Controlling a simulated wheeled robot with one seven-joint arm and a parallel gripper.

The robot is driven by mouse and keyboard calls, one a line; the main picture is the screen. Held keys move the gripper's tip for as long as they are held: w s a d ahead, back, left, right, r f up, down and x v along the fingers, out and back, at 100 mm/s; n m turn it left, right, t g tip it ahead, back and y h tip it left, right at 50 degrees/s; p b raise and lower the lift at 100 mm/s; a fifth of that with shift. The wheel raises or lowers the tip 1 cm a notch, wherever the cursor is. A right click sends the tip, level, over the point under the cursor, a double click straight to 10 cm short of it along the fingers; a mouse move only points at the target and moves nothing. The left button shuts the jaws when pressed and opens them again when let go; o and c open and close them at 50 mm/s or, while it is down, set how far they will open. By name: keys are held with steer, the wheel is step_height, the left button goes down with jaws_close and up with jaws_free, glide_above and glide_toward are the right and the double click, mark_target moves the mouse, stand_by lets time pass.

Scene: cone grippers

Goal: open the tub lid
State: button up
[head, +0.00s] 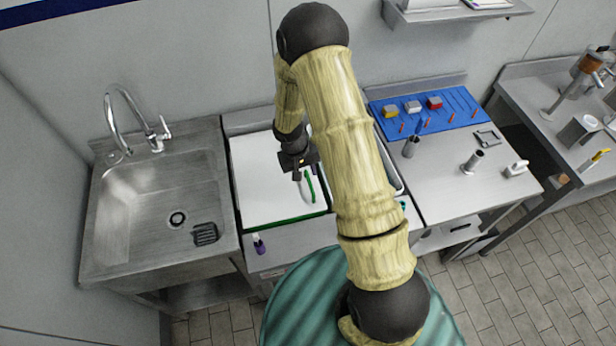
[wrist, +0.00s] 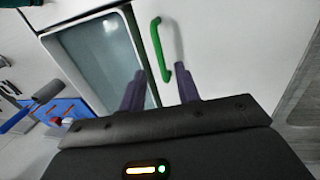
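The tub lid (head: 265,185) is a white flat panel on the counter, left of my arm, with a green edge along its front. It looks closed. A green bar handle (head: 311,186) stands on its right part. The handle (wrist: 157,48) and the white lid surface (wrist: 225,45) also show in the wrist view. My gripper (head: 302,176) is above the lid, just left of the handle in the head view. Its fingers (wrist: 161,82) are apart, with the handle ahead between them, its near end close to the right finger. Contact cannot be told.
A sink (head: 160,215) with a tall tap is on the left. A grey open container (wrist: 105,60) with a white rim lies beside the lid, mostly behind my arm in the head view. A blue mat (head: 425,112) with small blocks and rods is on the right counter. A purple-capped item (head: 259,245) is at front.

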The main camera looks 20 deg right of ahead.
mark_target(310, 183)
steer(key=shift+d+f+p, duration=0.25)
steer(key=shift+f+p, duration=0.05)
steer(key=shift+f, duration=0.95)
steer(key=shift+d+f+p, duration=0.2)
steer(key=shift+f+p, duration=0.05)
steer(key=shift+f, duration=0.95)
steer(key=shift+c, duration=0.2)
jaws_close()
